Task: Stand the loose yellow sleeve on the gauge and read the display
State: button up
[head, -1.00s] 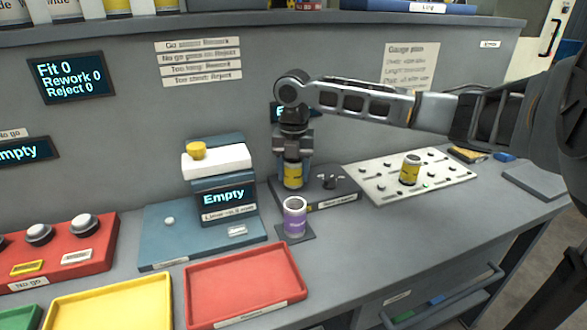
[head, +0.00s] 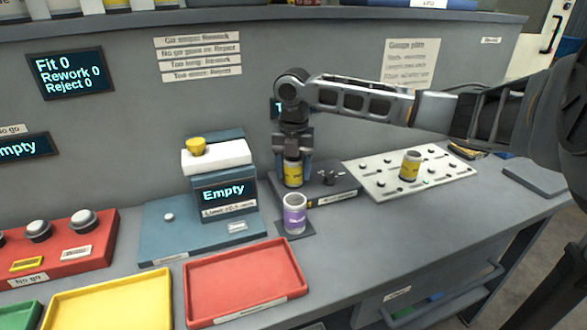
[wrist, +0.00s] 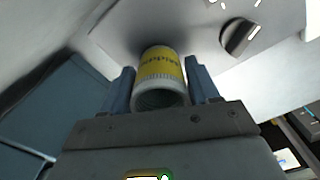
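A yellow sleeve (head: 293,173) stands upright on a dark grey gauge block (head: 335,192) with a knob at its right. My gripper (head: 293,168) points down over it, a finger on each side. In the wrist view the sleeve (wrist: 160,68) sits between the spread fingers (wrist: 161,88), with narrow gaps beside it, so the gripper looks open. A small display (head: 276,106) behind my gripper is mostly hidden; only a first letter like "T" shows. A second yellow sleeve (head: 410,166) stands on a white pegged board (head: 375,186).
A purple-and-white cup-like sleeve (head: 294,215) stands on a dark pad just in front. Left is a blue gauge (head: 160,222) with a display (head: 224,192) reading "Empty". Red (head: 240,285) and yellow (head: 110,305) trays lie in front. A wall screen (head: 71,75) reads Fit 0, Rework 0, Reject 0.

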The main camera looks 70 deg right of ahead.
jog(key=o, duration=0.4)
jog(key=shift+r+b, duration=0.35)
jog(key=shift+r, duration=3.55)
